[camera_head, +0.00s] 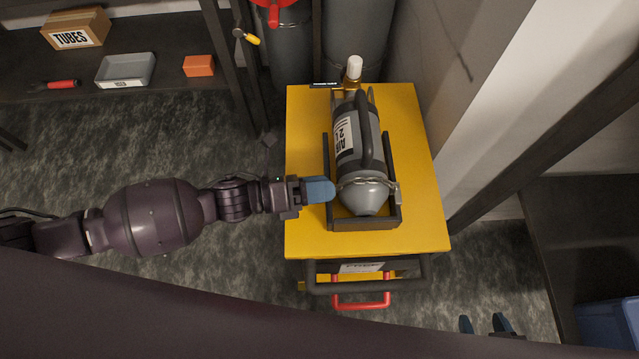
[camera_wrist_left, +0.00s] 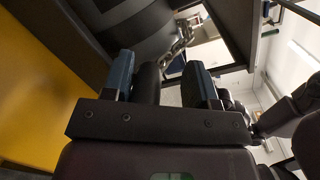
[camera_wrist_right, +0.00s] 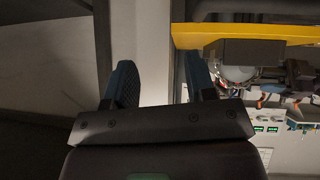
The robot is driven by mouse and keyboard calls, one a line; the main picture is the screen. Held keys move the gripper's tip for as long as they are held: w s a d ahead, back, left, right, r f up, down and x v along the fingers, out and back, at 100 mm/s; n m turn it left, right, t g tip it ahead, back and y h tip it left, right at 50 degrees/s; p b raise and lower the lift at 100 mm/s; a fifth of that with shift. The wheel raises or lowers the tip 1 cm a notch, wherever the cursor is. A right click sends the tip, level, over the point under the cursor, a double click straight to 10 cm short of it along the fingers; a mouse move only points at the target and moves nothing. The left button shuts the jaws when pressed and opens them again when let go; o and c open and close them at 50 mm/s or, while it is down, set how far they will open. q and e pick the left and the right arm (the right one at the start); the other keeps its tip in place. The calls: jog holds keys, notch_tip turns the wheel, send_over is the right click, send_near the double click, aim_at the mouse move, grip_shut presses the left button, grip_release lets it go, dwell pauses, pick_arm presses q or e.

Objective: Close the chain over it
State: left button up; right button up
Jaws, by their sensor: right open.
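A grey cylinder with a white label (camera_head: 352,140) lies in a dark cradle (camera_head: 365,225) on a yellow cart (camera_head: 425,215). A metal chain (camera_head: 365,181) crosses over its near end, from my left gripper to a small metal piece at the cradle's right side. Whether that end is fastened is too small to tell. My left gripper (camera_head: 318,190) is at the cradle's left side. In the left wrist view its fingers are apart, with a dark rounded bar between them and the chain (camera_wrist_left: 178,42) just beyond. My right gripper (camera_head: 488,325) is open and empty, low right of the cart.
A bottle with a white cap (camera_head: 353,70) stands behind the cylinder. The cart has a dark push bar and a red handle (camera_head: 362,305) in front. A wall and a dark slanted beam (camera_head: 540,140) are at right. A shelf with a box (camera_head: 75,30) is at left.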

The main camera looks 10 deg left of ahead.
pick_arm(q)
jog(key=shift+a, duration=0.1)
jog(key=p+v, duration=0.1)
jog(key=v, duration=0.9)
jog(key=shift+s+a, duration=0.15)
jog(key=shift+a, duration=0.2)
pick_arm(e)
jog(key=shift+s+d, duration=0.1)
jog(key=shift+s, duration=0.2)
